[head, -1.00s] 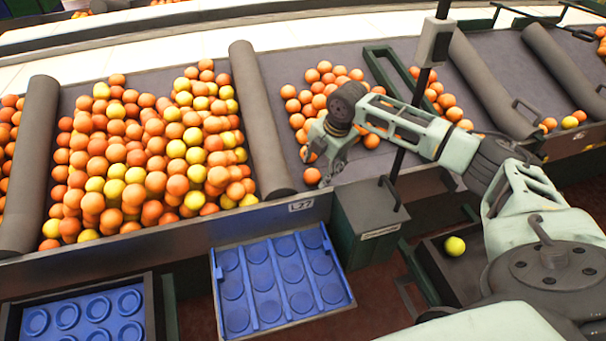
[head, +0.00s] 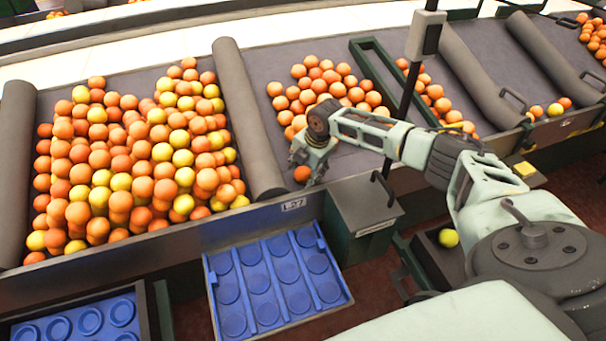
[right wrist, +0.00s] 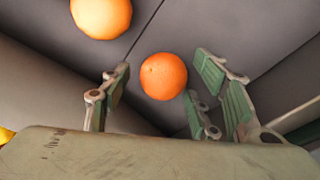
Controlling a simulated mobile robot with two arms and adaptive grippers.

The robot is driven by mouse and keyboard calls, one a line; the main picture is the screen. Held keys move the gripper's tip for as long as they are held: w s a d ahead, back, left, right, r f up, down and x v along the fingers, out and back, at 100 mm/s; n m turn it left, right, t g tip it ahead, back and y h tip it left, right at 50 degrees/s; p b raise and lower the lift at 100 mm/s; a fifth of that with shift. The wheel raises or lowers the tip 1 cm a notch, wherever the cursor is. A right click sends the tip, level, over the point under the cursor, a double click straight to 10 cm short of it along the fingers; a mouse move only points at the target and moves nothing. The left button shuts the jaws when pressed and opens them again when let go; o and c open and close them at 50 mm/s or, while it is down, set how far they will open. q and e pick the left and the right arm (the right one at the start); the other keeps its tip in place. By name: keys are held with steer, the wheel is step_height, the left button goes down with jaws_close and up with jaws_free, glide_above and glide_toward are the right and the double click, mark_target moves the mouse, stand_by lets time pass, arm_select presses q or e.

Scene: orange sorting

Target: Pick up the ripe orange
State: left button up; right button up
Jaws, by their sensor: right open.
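A ripe orange (head: 302,174) lies alone at the low front edge of the sloped grey lane, by the L27 label. In the right wrist view the same orange (right wrist: 164,76) shows whole, between the spread fingers and near their tips. My right gripper (head: 308,172) is open and empty, low over the lane around this orange; it also shows in the right wrist view (right wrist: 160,92). I cannot tell whether a finger touches the fruit. A second orange (right wrist: 101,14) lies farther up the lane, outside the fingers. My left gripper is not in view.
A grey padded divider (head: 246,120) borders the lane on the left, with a large pile of mixed oranges (head: 120,160) beyond it. More oranges (head: 318,80) lie up the lane. A blue tray (head: 275,285) below looks empty. A dark post (head: 405,95) stands close behind my right arm.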

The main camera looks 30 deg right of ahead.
steer(key=c, duration=1.2)
